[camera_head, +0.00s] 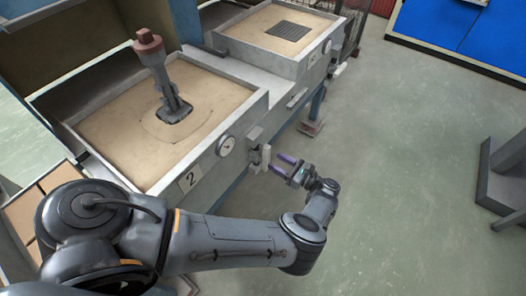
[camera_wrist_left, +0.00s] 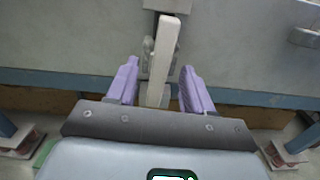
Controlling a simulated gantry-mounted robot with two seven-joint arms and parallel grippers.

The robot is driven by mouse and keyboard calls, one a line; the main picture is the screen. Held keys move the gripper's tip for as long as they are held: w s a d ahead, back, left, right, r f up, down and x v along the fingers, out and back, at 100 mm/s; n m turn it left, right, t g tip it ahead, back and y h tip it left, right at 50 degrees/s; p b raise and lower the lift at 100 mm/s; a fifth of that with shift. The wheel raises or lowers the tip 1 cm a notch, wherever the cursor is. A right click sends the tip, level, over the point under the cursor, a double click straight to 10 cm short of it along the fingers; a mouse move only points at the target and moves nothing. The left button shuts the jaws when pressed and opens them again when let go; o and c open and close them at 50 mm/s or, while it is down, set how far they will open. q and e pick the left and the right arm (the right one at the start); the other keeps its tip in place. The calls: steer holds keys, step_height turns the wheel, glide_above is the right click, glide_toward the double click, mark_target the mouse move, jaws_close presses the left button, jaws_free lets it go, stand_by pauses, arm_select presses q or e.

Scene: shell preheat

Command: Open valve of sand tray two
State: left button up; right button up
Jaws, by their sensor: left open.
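Sand tray two (camera_head: 98,135) is a grey box filled with tan sand, with a "2" label (camera_head: 190,178) on its front. Its valve handle (camera_head: 265,157) is a pale upright lever on the front wall, right of the gauge. In the left wrist view the valve handle (camera_wrist_left: 165,45) stands between the two purple fingers. My left gripper (camera_head: 280,164) is open, just in front of the handle. The fingers (camera_wrist_left: 158,66) lie to either side with gaps, and I see no grip on it. My right gripper is out of view.
A round gauge (camera_head: 226,145) is beside the valve. A metal part with a reddish block on top (camera_head: 149,42) stands in the sand. A second sand tray (camera_head: 262,56) with a dark grate is behind. The floor at right is mostly clear, with a grey stand (camera_head: 505,170).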

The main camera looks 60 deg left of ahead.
mark_target(265, 158)
arm_select(q)
steer(key=b+x, duration=0.1)
steer(key=x, duration=0.6)
steer(key=shift+a, duration=0.45)
jaws_close()
